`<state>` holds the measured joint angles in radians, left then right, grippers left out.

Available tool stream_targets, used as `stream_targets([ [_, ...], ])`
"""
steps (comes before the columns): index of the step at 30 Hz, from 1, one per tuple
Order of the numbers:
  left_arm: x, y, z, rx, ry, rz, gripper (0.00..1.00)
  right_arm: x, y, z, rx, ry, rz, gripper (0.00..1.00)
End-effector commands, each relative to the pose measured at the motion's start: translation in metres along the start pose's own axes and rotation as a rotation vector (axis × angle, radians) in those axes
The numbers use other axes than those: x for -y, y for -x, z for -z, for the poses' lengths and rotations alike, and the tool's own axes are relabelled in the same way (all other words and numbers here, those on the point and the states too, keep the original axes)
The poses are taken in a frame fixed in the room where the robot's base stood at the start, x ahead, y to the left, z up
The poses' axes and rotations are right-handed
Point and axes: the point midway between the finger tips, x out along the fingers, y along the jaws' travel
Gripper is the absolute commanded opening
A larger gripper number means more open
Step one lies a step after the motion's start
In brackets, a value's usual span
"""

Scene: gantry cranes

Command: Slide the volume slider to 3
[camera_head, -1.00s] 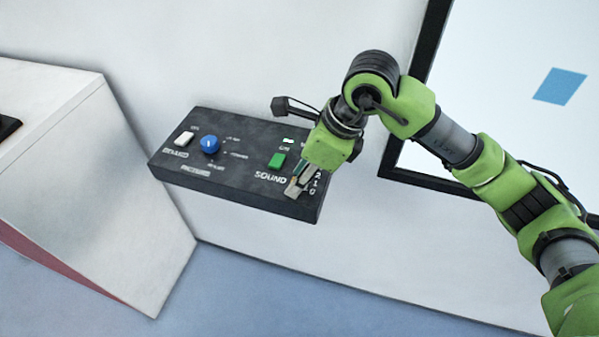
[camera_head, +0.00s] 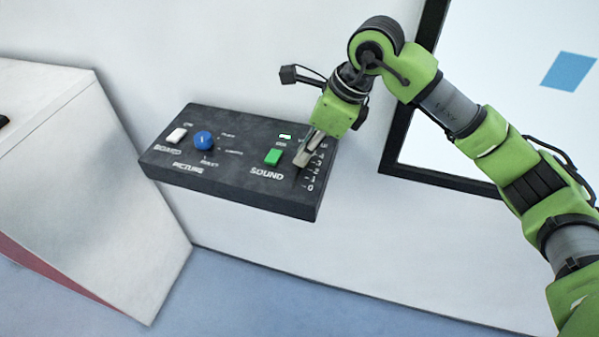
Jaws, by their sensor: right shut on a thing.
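The black control panel (camera_head: 232,190) is mounted on the white wall. Its volume scale (camera_head: 313,172), numbered upward from 0, runs along the right end beside the word SOUND. My right gripper (camera_head: 303,158) is shut at the slider track, with its fingertips roughly level with the 3 mark; the exact mark is hard to read. The volume slider's knob is hidden between the fingers. The lower part of the track, by 0 and 1, shows bare. My left gripper is not in view.
A black-framed white board (camera_head: 480,120) is on the right. A white sloped block (camera_head: 90,190) stands left.

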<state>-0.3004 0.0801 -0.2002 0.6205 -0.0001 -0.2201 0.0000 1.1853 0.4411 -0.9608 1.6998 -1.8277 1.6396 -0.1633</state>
Motion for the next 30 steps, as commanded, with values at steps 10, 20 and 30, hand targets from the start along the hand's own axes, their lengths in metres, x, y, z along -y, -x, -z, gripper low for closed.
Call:
stream_targets([
  [10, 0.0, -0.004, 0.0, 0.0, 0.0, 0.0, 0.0, 0.008, 0.0, -0.001, 0.002, 0.0, -0.003, 0.0],
  [20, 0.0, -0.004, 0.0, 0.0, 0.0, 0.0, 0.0, 0.007, 0.0, 0.0, 0.001, 0.0, -0.003, 0.29],
  [30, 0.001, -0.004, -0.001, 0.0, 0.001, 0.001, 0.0, 0.009, 0.024, -0.001, 0.004, 0.001, 0.002, 0.29],
])
